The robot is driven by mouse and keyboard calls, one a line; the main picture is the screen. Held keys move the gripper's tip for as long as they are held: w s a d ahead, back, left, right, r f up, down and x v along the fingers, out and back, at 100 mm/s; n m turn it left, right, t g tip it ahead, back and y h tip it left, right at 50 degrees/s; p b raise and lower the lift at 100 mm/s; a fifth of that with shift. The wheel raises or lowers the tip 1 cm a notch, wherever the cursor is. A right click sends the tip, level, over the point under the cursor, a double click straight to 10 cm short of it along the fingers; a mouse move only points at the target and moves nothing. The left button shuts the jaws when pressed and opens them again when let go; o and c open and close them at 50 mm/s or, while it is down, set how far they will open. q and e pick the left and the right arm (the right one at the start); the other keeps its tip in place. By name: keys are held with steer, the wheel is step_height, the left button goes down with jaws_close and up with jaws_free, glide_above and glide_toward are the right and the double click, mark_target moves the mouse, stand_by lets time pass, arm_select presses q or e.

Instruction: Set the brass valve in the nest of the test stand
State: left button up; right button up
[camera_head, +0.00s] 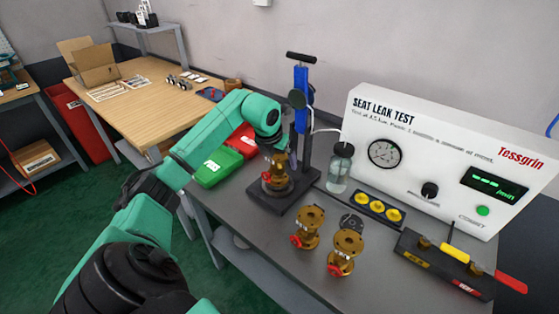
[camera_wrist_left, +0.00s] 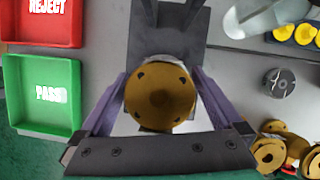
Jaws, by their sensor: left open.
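A brass valve (camera_head: 280,168) with a red handle stands upright at the nest, on the base of the blue-columned test stand (camera_head: 301,100). From above, its round brass top (camera_wrist_left: 160,97) fills the middle of the left wrist view. My left gripper (camera_wrist_left: 160,85) is open, with one finger on each side of this valve. Gaps show beside the fingers. The valve's lower part and the nest are mostly hidden, so I cannot tell how fully it is seated. Two more brass valves (camera_head: 307,228) (camera_head: 345,250) stand on the bench. My right gripper is not in view.
Green PASS tray (camera_head: 219,167) and red REJECT tray (camera_wrist_left: 41,22) lie left of the stand. The white leak tester (camera_head: 440,150), a bottle (camera_head: 341,167), a yellow-button strip (camera_head: 366,207) and a dark fixture with red handle (camera_head: 440,268) crowd the right. A grey disc (camera_head: 352,222) lies by the valves.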

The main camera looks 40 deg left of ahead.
mark_target(272, 173)
arm_select(q)
steer(key=v, duration=1.1)
steer(key=shift+b, duration=0.45)
steer(key=shift+s+r, duration=0.1)
